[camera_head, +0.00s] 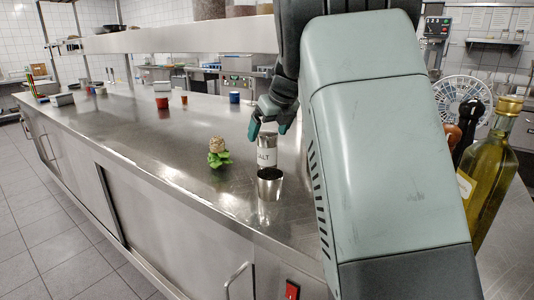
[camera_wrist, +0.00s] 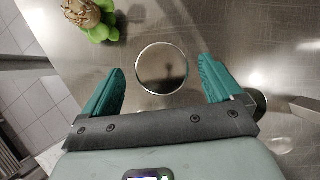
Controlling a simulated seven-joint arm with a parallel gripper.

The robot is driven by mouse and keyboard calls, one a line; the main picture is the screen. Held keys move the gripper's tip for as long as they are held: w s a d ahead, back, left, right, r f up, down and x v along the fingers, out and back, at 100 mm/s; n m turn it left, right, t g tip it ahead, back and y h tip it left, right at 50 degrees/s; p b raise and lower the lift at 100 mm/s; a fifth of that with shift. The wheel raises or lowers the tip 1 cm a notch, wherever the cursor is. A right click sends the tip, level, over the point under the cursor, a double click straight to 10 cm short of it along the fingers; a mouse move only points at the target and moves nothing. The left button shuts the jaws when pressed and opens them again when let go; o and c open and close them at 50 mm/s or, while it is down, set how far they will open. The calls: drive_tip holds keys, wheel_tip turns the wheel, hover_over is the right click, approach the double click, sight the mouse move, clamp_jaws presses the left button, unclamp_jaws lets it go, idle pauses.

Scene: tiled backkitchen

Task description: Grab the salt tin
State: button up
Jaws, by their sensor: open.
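The salt tin (camera_head: 267,155) stands upright on the steel counter, a pale can with "SALT" lettering. My gripper (camera_head: 270,125) is at the top of the tin in the head view, its teal fingers apart. In the wrist view the tin's round, shiny lid (camera_wrist: 162,75) lies between the tips of my open gripper (camera_wrist: 160,64), with a gap on each side. The fingers do not appear to touch the tin. My arm hides much of the counter to the right.
A metal cup (camera_head: 270,184) stands just in front of the tin. A round-topped green plant-like item (camera_head: 219,154) is to its left. An oil bottle (camera_head: 490,165) and a fan (camera_head: 462,98) are at right.

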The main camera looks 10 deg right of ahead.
sight(267, 153)
drive_tip(key=x, duration=0.5)
drive_tip(key=shift+s+d+f, duration=0.1)
drive_tip(key=shift+d, duration=0.1)
drive_tip(key=c, duration=1.3)
